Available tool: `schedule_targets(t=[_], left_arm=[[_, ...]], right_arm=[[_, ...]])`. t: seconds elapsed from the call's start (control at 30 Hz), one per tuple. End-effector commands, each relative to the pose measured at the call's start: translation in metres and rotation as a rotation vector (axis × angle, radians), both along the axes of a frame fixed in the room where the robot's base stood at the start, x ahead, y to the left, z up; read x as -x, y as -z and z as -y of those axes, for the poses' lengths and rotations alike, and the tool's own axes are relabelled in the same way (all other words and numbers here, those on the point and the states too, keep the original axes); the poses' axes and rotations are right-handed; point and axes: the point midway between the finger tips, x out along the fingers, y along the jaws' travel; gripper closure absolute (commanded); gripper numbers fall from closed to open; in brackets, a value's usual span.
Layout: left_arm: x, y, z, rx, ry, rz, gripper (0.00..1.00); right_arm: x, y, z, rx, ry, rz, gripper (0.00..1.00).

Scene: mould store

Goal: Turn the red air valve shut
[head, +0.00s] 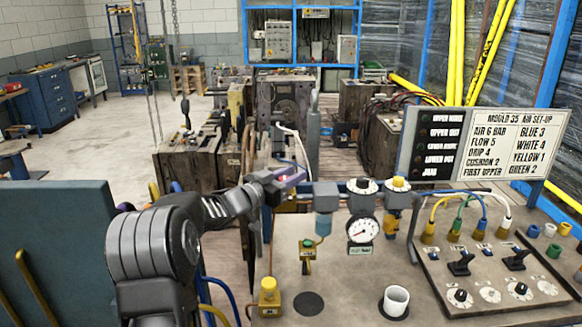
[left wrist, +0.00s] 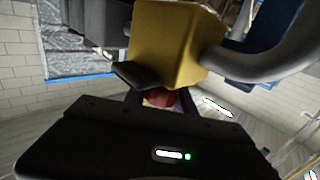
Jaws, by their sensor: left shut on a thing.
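My left gripper (head: 284,182) reaches in from the left to the pipe line at the left rear of the bench. In the left wrist view, the red air valve (left wrist: 160,98) shows as a small red piece between the fingers, just below a yellow block (left wrist: 176,45). My left gripper is shut on this red piece. The fingers and the block hide most of the valve, so its turn angle cannot be told. My right gripper is not in view.
The bench (head: 340,285) holds a pressure gauge (head: 361,231), grey regulators, a white cup (head: 396,299) and a yellow fitting (head: 268,291). A control panel (head: 490,275) with levers and hoses is at the right, below a sign (head: 510,140). A dark teal panel (head: 60,235) stands at the left.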

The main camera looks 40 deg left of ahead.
Motion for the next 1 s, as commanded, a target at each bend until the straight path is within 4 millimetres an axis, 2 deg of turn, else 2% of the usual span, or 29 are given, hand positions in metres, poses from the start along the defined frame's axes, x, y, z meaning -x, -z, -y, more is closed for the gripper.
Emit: schedule_targets(t=[0.47, 0.5, 0.73, 1.0], left_arm=[[-0.0002, -0.0022, 0.0003, -0.001, 0.018, 0.006, 1.0], [-0.0002, -0.0023, 0.0003, -0.001, 0.018, 0.006, 0.66], [-0.0001, -0.0014, 0.0005, -0.001, 0.018, 0.004, 0.47], [0.0007, -0.0007, 0.0003, -0.002, 0.017, 0.003, 0.47]], right_arm=[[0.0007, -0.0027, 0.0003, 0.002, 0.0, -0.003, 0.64], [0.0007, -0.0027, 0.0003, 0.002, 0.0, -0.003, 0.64], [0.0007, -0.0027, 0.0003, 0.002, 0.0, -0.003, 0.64], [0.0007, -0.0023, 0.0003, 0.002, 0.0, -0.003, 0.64]])
